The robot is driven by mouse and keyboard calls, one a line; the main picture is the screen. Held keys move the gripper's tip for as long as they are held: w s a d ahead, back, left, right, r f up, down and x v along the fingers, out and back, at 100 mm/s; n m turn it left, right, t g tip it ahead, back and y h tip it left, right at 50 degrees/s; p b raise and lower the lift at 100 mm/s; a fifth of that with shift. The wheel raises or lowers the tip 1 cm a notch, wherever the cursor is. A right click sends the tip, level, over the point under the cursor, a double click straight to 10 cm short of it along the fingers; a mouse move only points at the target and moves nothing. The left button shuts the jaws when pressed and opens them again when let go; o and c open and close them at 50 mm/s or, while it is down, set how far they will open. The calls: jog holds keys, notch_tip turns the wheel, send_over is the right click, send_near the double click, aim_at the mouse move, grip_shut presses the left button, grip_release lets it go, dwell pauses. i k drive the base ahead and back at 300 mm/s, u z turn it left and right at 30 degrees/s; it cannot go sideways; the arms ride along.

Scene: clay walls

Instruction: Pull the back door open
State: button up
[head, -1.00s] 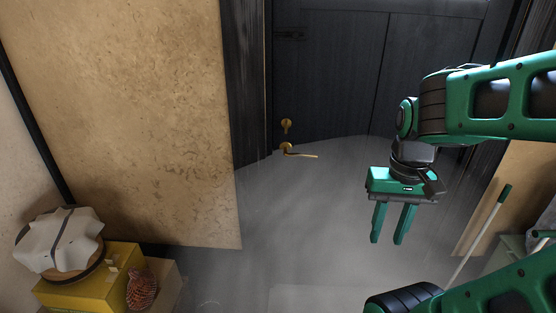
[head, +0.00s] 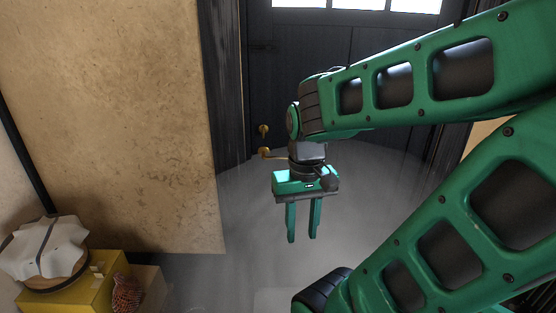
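The back door (head: 375,60) is a dark panelled door with bright window panes along its top, standing in a dark frame at the back. It looks closed. A brass lever handle (head: 266,153) sits at its left side, with a round brass lock plate (head: 263,129) just above it. My wrist hides the right part of the lever. My gripper (head: 303,238) points down in front of the door, below and to the right of the handle. Its two green fingers are apart with nothing between them, and they do not touch the door.
A clay wall (head: 110,110) fills the left side. At the lower left, a yellow box (head: 75,296) carries a basket with a white cloth (head: 45,248), beside a pinecone-like object (head: 126,294). The grey floor (head: 225,270) in front of the door looks clear.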

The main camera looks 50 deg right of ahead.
aim_at(378, 169)
jog(key=z, duration=0.05)
jog(key=k, duration=1.15)
jog(key=z, duration=0.35)
jog(key=i, duration=1)
jog(key=u, duration=0.05)
